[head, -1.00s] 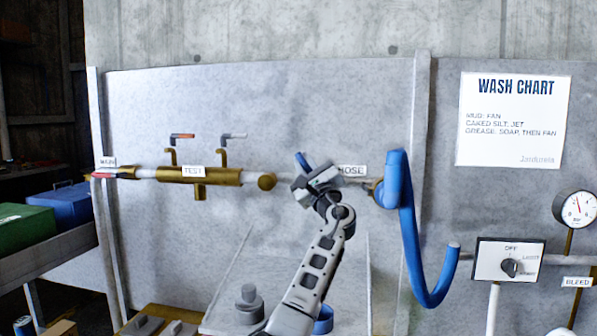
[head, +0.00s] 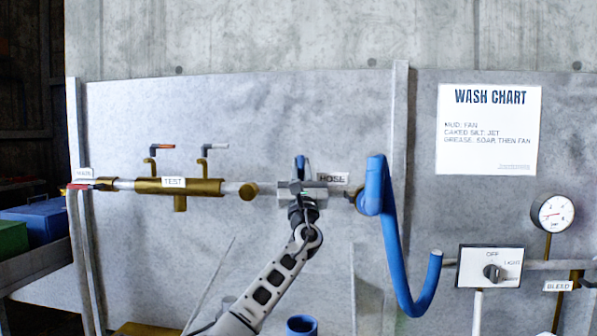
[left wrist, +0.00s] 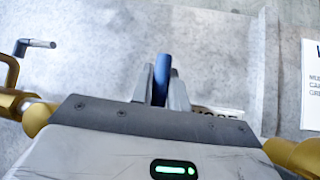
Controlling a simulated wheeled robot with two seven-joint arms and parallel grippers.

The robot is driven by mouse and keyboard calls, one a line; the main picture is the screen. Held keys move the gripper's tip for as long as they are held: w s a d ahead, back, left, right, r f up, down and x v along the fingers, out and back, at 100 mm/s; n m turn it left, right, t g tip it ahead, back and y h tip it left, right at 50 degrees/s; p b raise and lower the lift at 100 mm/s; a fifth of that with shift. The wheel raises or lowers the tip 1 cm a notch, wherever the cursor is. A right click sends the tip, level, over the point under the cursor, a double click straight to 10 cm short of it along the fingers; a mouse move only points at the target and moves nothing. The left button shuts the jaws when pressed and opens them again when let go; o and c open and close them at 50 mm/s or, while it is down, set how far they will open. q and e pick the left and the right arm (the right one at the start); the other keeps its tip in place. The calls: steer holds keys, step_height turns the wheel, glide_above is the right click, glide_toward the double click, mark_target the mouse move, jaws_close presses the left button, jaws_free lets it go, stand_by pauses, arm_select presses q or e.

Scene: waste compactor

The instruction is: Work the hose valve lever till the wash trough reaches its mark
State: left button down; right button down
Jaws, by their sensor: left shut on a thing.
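The blue hose valve lever (head: 300,163) stands about upright on the pipe, left of the HOSE label (head: 333,178). My left gripper (head: 302,184) is at the lever and covers the valve body behind it. In the left wrist view the lever (left wrist: 162,78) rises between the two grey fingers (left wrist: 160,92), which are shut on it. The blue hose (head: 395,240) hangs in a loop from the pipe end to the right. I cannot make out the wash trough or its mark. My right gripper is not in view.
Left on the same pipe are a brass TEST block (head: 195,187) with an orange-tipped lever (head: 161,147) and a grey lever (head: 215,147), and a red MAIN handle (head: 80,186). On the right are a dial switch (head: 491,272) and a pressure gauge (head: 554,213). A blue cup-like thing (head: 301,325) shows below.

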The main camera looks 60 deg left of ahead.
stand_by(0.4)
arm_select(q)
steer(key=c, duration=1.4)
jaws_free()
steer(key=shift+d, duration=0.1)
steer(key=shift+o, duration=0.2)
steer(key=shift+f, duration=0.1)
steer(key=shift+d+f, duration=0.25)
steer(key=shift+f, duration=0.05)
steer(key=b+v, duration=0.3)
steer(key=v, duration=1.2)
steer(key=shift+s, duration=0.2)
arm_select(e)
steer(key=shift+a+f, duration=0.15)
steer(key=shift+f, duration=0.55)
arm_select(q)
steer(key=shift+a, duration=0.1)
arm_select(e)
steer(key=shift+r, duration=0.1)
